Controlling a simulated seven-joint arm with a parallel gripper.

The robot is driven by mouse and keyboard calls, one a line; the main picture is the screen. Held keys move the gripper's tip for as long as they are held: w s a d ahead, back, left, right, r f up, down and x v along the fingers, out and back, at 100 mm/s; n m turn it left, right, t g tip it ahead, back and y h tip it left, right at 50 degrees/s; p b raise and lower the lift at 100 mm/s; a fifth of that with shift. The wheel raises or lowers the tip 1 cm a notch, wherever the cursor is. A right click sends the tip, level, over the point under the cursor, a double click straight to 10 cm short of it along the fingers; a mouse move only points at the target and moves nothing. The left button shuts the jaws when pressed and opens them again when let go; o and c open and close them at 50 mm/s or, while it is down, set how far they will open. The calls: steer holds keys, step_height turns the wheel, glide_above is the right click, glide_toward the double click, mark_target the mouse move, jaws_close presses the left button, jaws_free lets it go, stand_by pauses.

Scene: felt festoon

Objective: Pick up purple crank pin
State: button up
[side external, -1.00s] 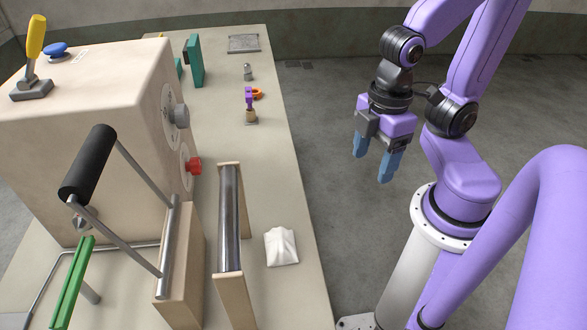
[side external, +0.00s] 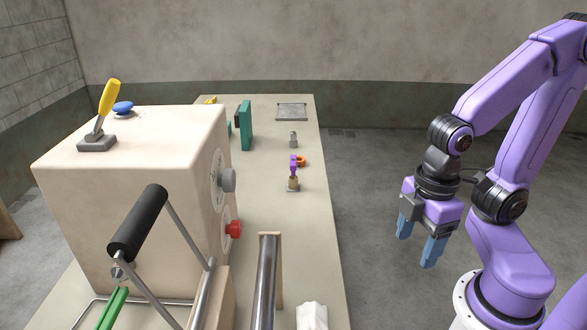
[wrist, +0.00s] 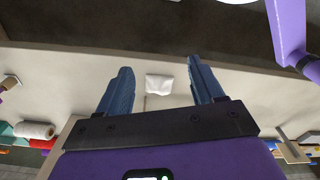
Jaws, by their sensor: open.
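The purple crank pin (side external: 293,166) stands upright on a small tan block with a grey base, on the bench in the side external view. My gripper (side external: 416,249) hangs open and empty over the floor to the right of the bench, its blue fingers pointing down. It is well apart from the pin. In the wrist view, my gripper's (wrist: 160,72) two blue fingers are spread wide with nothing between them.
An orange ring (side external: 300,161) lies just behind the pin, with a small grey fitting (side external: 293,139) farther back. A teal upright plate (side external: 246,126) stands left. A white packet (side external: 312,316) lies in front.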

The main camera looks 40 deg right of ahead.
steer(key=shift+c, duration=0.6)
steer(key=n+t+h, duration=1.3)
steer(key=n, duration=0.1)
glide_toward(293, 157)
steer(key=x, duration=0.4)
steer(key=shift+w+d+r, duration=0.15)
steer(key=shift+w, duration=0.2)
steer(key=shift+x, duration=2.7)
steer(key=shift+s+d+f, duration=0.1)
steer(key=shift+s+f, duration=0.1)
steer(key=shift+f, duration=0.05)
